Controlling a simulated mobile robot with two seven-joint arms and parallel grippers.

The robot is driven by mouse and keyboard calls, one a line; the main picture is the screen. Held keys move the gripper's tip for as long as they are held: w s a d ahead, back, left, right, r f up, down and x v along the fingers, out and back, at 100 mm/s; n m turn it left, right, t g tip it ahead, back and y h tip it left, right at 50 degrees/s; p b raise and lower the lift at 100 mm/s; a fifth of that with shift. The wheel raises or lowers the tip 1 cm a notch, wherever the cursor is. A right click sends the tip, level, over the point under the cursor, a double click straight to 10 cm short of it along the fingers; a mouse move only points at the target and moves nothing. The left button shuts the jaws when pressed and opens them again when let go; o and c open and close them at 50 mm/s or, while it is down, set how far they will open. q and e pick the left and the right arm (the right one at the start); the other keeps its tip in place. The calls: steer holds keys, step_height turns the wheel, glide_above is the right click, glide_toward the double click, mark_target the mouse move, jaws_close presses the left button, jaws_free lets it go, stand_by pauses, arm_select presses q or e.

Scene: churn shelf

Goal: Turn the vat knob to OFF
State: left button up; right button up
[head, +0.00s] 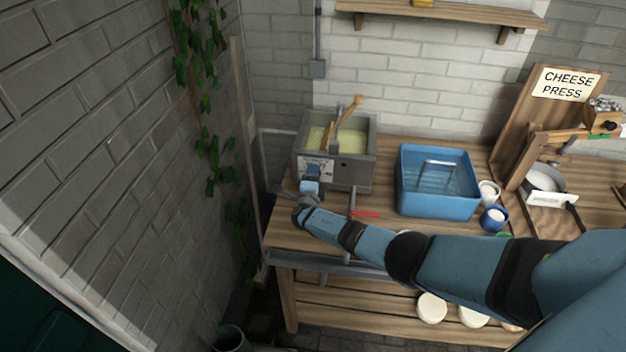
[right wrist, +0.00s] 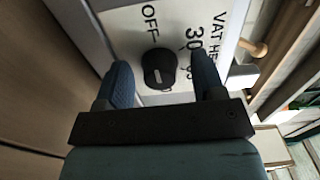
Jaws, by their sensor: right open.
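The grey vat (head: 363,172) stands at the left end of the wooden bench, with pale yellow contents and a wooden paddle. Its white label panel (head: 318,162) faces front. In the right wrist view the black round knob (right wrist: 159,67) sits on that panel, with OFF printed to its left and 30 and part of "VAT HE" to its right. My right gripper (head: 311,180) is open at the panel; in the right wrist view its two blue fingers (right wrist: 164,76) stand on either side of the knob, with gaps. The knob is hidden in the head view. My left gripper is not in view.
A blue tub (head: 437,207) stands right of the vat, with small cups (head: 493,218) beside it. A red item (head: 366,214) lies on the bench (head: 290,236). The cheese press (head: 545,130) is farther right. A brick wall and ivy are at left.

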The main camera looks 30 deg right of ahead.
steer(key=v, duration=1.4)
steer(key=shift+p, duration=0.4)
steer(key=shift+w, duration=0.1)
steer(key=shift+d, duration=0.1)
